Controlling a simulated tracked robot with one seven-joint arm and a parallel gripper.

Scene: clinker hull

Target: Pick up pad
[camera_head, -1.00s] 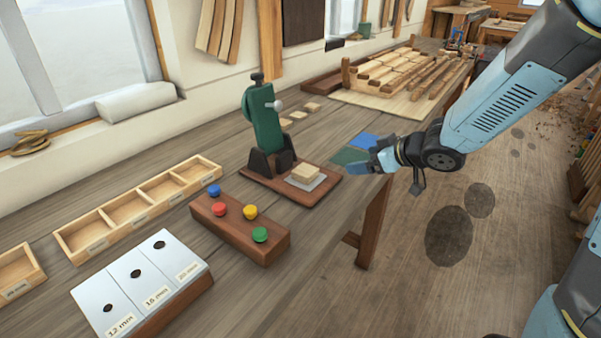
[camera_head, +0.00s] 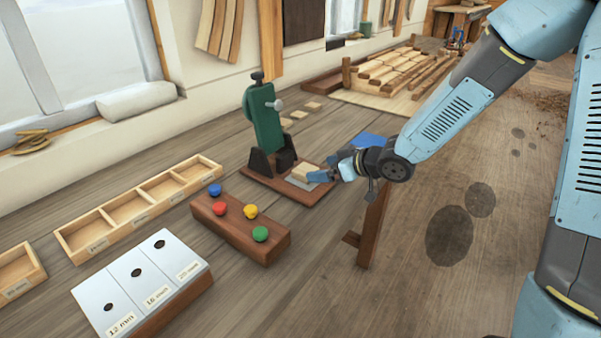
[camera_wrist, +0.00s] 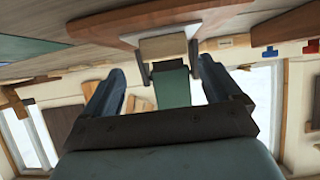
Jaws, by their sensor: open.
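The pad appears to be the small pale wooden block (camera_head: 304,172) on a grey plate on the press's brown base board (camera_head: 262,181). It also shows in the wrist view (camera_wrist: 163,46), ahead of and between my fingers. My gripper (camera_head: 322,177) is just to the right of the pad in the head view and partly covers that end of the board. In the wrist view my gripper's two blue fingers (camera_wrist: 165,82) are spread apart with nothing held between them. Whether a fingertip touches the plate cannot be told.
The green press (camera_head: 264,120) stands right behind the pad. A brown block with coloured knobs (camera_head: 238,228) lies at the front left. A blue square (camera_head: 369,140) lies on the bench behind my gripper. Wooden trays (camera_head: 140,205) line the left.

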